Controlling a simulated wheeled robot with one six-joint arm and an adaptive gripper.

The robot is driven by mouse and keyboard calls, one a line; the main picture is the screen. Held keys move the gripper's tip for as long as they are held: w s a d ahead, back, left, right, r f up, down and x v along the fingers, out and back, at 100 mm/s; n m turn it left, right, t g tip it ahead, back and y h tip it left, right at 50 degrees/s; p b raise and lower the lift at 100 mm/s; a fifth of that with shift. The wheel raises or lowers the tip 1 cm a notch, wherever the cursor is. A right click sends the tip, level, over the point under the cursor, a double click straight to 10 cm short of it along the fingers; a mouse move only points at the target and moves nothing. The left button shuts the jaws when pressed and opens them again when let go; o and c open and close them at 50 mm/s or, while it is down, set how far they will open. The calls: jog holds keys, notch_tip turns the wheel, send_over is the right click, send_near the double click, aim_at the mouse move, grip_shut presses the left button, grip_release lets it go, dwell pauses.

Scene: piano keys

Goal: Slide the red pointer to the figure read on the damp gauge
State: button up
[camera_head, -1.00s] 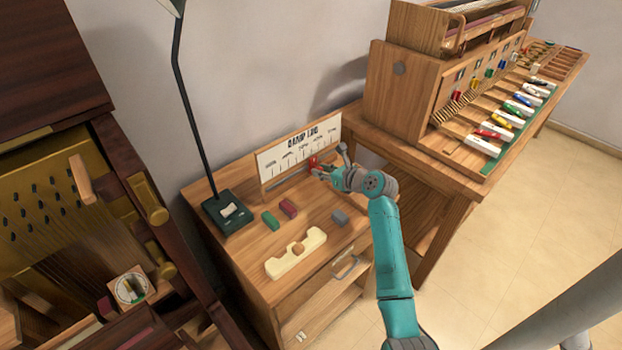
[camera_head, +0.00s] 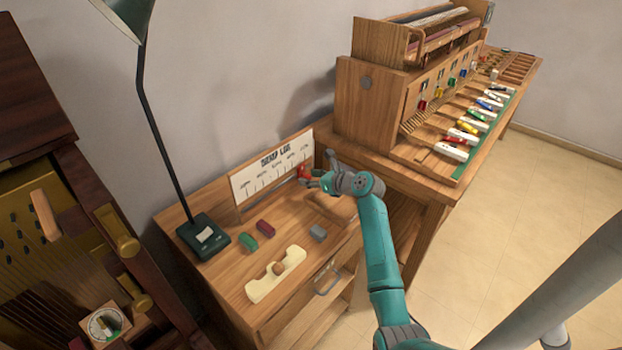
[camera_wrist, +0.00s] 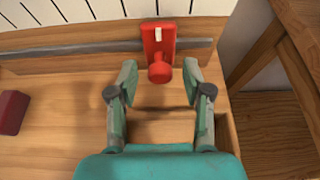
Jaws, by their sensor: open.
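The red pointer (camera_head: 304,172) sits on the grey rail (camera_wrist: 60,51) in front of the white scale board (camera_head: 268,172), near the board's right end. In the wrist view the pointer (camera_wrist: 158,42) is upright with a white mark and a round red knob towards me. My gripper (camera_wrist: 160,84) is open; its fingertips are on either side of the knob, with gaps visible. In the head view my gripper (camera_head: 314,178) is at the pointer. The round gauge (camera_head: 104,323) is at the lower left in the dark piano case; its reading is too small to tell.
A lamp base (camera_head: 203,237), green block (camera_head: 248,242), dark red block (camera_head: 265,229), grey block (camera_head: 318,233) and cream holder (camera_head: 275,276) stand on the cabinet top. A bench with coloured keys (camera_head: 460,137) is at right.

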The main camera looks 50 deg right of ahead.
jog(key=shift+s, duration=0.1)
jog(key=v, duration=1.1)
jog(key=shift+s+r, duration=0.25)
jog(key=shift+s, duration=0.1)
